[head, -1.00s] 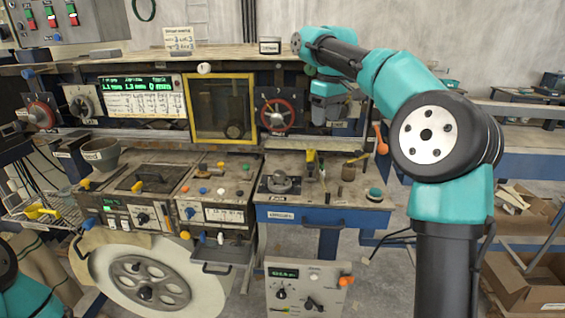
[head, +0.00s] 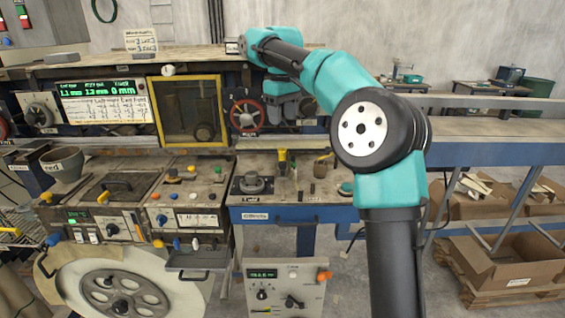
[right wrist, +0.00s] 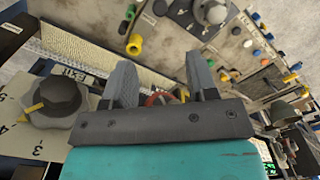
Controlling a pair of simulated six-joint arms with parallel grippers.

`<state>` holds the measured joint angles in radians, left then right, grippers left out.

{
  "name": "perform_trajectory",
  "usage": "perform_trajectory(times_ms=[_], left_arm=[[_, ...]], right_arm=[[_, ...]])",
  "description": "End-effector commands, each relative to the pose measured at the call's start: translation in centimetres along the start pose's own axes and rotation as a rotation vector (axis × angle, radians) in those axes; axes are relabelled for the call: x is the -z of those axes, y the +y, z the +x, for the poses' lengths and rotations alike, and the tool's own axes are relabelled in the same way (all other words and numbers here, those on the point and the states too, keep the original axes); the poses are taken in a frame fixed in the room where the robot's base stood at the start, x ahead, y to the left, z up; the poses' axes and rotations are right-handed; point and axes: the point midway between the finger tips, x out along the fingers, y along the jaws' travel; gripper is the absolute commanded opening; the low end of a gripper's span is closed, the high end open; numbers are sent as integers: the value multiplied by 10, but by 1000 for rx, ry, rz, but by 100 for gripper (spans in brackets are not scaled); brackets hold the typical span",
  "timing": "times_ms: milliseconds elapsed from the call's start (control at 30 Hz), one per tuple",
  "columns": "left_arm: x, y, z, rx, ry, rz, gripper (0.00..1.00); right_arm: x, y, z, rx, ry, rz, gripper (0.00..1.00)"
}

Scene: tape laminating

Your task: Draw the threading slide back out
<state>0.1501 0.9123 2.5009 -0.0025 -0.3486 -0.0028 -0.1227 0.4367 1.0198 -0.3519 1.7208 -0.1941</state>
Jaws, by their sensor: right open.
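A grey tray-like slide with a front handle (head: 188,277) juts out below the right control box in the head view; I cannot tell for sure that it is the threading slide. My right gripper (head: 285,110) hangs at the far side of the bench, just right of the red handwheel (head: 247,115). Its fingers (right wrist: 160,85) are apart in the right wrist view, with nothing clearly held between them. A red-orange part shows past the fingers, too hidden to name. My left gripper is out of view.
A black dial knob (right wrist: 55,102) is left of the fingers in the right wrist view. A yellow-framed window (head: 188,110) stands left of the handwheel. A large pale reel (head: 110,285) sits low at the left. Cardboard boxes (head: 500,265) lie on the right.

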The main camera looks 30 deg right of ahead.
Motion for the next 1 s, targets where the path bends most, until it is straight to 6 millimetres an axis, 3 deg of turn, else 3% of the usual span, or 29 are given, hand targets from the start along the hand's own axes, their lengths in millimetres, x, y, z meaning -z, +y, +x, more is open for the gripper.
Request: perform_trajectory(times_ms=[800, 1000], left_arm=[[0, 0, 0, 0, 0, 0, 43], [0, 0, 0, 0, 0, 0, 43]], right_arm=[[-1, 0, 129, 1, -2, 0, 53], [0, 0, 147, 1, -1, -1, 53]])
